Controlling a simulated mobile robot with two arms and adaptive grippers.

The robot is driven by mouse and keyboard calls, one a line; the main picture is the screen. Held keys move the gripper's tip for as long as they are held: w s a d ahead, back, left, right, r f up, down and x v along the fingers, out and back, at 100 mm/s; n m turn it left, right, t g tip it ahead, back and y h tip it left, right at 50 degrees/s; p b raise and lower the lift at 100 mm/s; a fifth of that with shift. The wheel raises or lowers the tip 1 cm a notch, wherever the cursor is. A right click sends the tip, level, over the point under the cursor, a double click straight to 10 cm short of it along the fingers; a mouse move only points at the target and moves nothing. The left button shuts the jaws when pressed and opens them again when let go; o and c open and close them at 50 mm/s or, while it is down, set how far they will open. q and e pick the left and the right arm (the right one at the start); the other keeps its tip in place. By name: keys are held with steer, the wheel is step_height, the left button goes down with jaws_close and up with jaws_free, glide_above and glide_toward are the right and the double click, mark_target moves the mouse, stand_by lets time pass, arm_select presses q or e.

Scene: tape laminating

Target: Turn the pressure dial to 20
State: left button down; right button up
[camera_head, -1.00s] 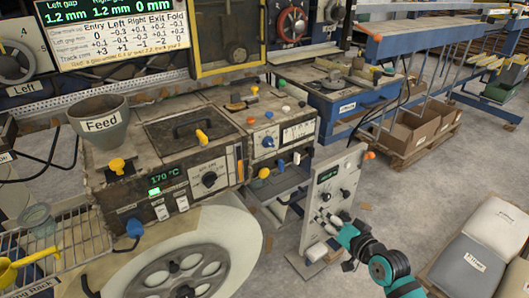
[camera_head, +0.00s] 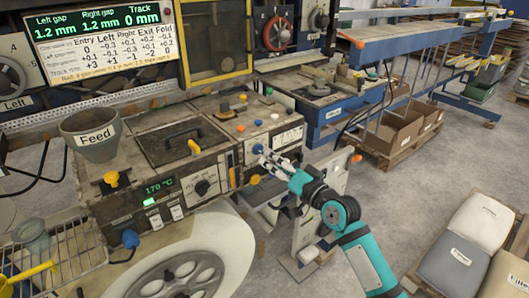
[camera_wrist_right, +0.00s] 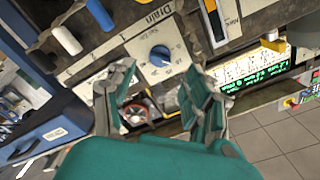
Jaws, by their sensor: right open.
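In the right wrist view the blue dial (camera_wrist_right: 160,56) sits on a pale plate with printed marks, below a "Drain" label (camera_wrist_right: 152,15). Its pointer reading is too small to tell. My right gripper (camera_head: 270,160) is just in front of the dial, partly beside it in the head view. In the wrist view its open fingers (camera_wrist_right: 162,78) are on either side of the dial's line, apart from it. My left gripper is not in view.
A black dial (camera_head: 202,187) and a green 170 °C display (camera_head: 159,187) are on the panel to the left. A yellow knob (camera_head: 254,180) and an orange knob (camera_head: 240,128) are close by. A grey control box stands behind my right arm.

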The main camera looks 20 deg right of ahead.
mark_target(262, 152)
steer(key=x, duration=0.5)
steer(key=shift+w, duration=0.15)
jaws_close()
steer(key=shift+m+p, duration=0.3)
steer(key=shift+p, duration=0.05)
steer(key=m+p, duration=0.2)
steer(key=m, duration=0.1)
steer(key=shift+r, duration=0.1)
steer(key=m+p, duration=0.2)
steer(key=m, duration=0.3)
steer(key=shift+p, duration=0.3)
